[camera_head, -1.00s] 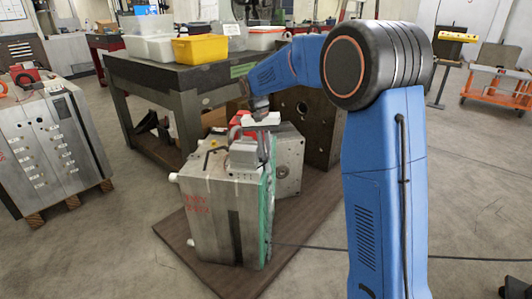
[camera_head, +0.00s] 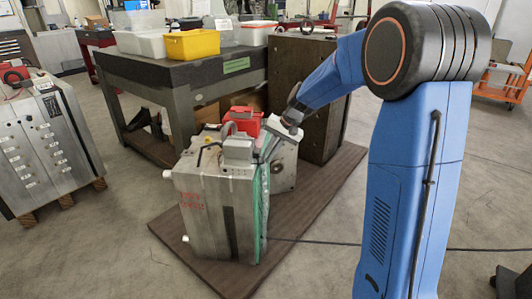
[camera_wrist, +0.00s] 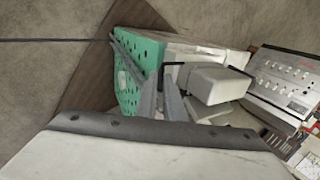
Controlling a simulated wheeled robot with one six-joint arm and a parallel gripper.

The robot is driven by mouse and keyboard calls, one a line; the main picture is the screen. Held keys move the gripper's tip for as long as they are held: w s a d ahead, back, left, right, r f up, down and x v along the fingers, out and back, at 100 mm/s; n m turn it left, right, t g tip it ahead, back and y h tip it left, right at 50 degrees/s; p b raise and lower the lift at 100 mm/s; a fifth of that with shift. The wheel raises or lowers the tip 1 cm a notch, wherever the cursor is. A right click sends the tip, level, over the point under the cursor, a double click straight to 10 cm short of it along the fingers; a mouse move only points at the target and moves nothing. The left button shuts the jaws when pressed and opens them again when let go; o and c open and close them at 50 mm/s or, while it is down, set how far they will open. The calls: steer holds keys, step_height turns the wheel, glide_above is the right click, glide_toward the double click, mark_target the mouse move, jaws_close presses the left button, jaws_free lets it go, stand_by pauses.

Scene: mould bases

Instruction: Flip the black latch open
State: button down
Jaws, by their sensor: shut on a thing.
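The steel mould base (camera_head: 205,215) stands on a brown board, with a green plate (camera_head: 255,205) on its right side and a grey block (camera_head: 238,148) on top. In the wrist view the green plate (camera_wrist: 128,90) has holes, and the grey block (camera_wrist: 218,84) is right of my fingers. My gripper (camera_head: 268,148) reaches down to the mould's top right edge. It also shows in the wrist view (camera_wrist: 160,84), its fingers close together. The black latch (camera_wrist: 174,70) shows as a small dark piece at the fingertips, mostly hidden. My gripper is shut on it.
A red box (camera_head: 243,121) stands behind the grey block. A workbench (camera_head: 170,72) with bins is behind, and a dark cabinet (camera_head: 305,95) is at its right. Another mould base (camera_head: 55,150) stands at the left. The floor in front is clear.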

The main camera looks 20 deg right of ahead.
steer(key=shift+s+d+f+t+y, duration=0.1)
steer(key=shift+d+f+t+y, duration=0.1)
steer(key=shift+f+t+y, duration=0.3)
stand_by(0.3)
steer(key=c, duration=2.2)
jaws_free()
steer(key=shift+o, duration=0.2)
steer(key=shift+r, duration=0.1)
steer(key=v, duration=1.7)
steer(key=shift+w+d, duration=0.25)
steer(key=shift+d, duration=0.1)
steer(key=shift+s, duration=0.1)
